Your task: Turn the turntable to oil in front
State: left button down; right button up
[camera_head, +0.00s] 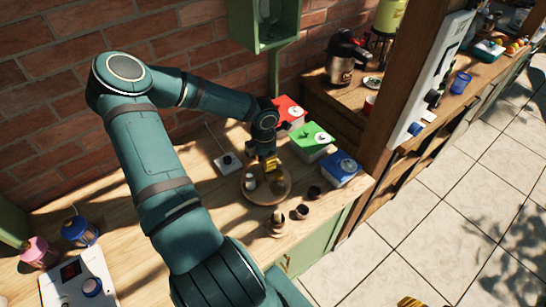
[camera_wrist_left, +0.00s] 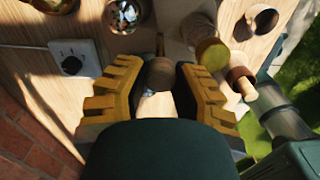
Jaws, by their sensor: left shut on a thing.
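The round wooden turntable (camera_head: 264,201) sits on the wooden counter in the head view. A small white-topped container (camera_head: 249,182) stands on its left side, and a darker item (camera_head: 279,182) on its right. I cannot tell which item is the oil. My left gripper (camera_head: 270,163) is at the turntable's far edge. In the left wrist view its yellow fingers (camera_wrist_left: 158,88) are shut around a round brown knob-like top (camera_wrist_left: 160,73); what is below it is mostly hidden. Yellow fingertips of my right gripper (camera_head: 410,302) show at the bottom edge, apart from the counter.
A white box with a dial (camera_head: 228,162) lies left of the turntable. Red (camera_head: 290,112), green (camera_head: 312,140) and blue (camera_head: 340,168) boxes stand behind and right. The counter's left part has bare room.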

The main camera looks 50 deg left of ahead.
pick_arm(q)
jog(key=shift+s+f, duration=0.15)
dwell(0.4)
jog(key=c, duration=0.7)
grip_release()
jog(key=shift+r, duration=0.25)
jog(key=shift+r, duration=0.25)
notch_tip(320, 180, up, 11)
jog(key=shift+r, duration=0.1)
